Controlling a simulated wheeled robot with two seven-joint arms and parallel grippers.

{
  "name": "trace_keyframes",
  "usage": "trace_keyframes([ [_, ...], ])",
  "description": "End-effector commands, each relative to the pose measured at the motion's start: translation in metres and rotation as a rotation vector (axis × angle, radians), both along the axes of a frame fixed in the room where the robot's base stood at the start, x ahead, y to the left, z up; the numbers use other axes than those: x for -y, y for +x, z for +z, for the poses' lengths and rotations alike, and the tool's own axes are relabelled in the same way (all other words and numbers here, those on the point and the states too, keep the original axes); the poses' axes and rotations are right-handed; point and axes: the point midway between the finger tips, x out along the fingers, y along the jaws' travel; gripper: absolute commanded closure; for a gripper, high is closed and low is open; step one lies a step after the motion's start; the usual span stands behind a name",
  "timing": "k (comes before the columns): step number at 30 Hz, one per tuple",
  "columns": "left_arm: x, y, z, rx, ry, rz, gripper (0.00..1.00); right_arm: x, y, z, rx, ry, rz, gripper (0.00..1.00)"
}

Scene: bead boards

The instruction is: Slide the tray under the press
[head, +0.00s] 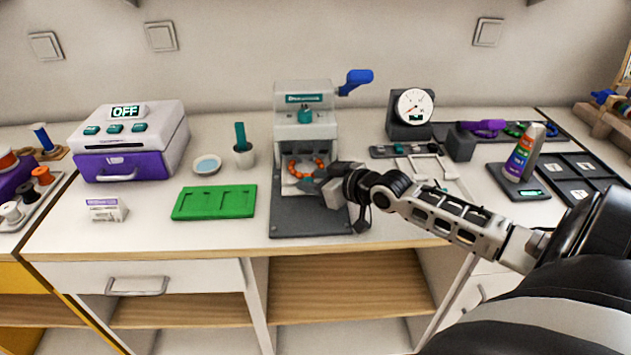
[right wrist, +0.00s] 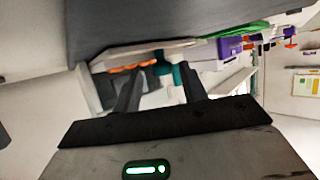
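The press (head: 303,128), a pale frame with a blue lever and a teal plunger, stands mid-table on a dark base plate (head: 300,222). The white tray (head: 293,190) lies on that plate at the press's opening, with a curve of orange beads on it. My right gripper (head: 318,186) is at the tray's front right and hides part of it. In the right wrist view, the tray's edge (right wrist: 125,50) and beads show just beyond my right gripper's fingers (right wrist: 160,75), which stand apart with background visible between them. Contact with the tray is unclear. My left gripper is out of view.
A green board (head: 214,203) lies left of the base plate, with a small dish (head: 207,165) and a cup (head: 244,155) behind it. A purple-and-white machine (head: 130,145) reading OFF is further left. A gauge (head: 411,112) and a striped bottle (head: 523,153) stand right.

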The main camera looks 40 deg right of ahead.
Motion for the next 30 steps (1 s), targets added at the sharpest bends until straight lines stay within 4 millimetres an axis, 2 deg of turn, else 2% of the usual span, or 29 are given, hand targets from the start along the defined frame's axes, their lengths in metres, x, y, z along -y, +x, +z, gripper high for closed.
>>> trace_keyframes([
  [8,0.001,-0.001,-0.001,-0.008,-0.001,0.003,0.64,0.001,-0.010,0.003,-0.003,0.000,0.001,0.58],
  [30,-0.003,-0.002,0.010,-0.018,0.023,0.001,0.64,0.018,-0.121,0.050,-0.006,0.000,0.002,0.58],
])
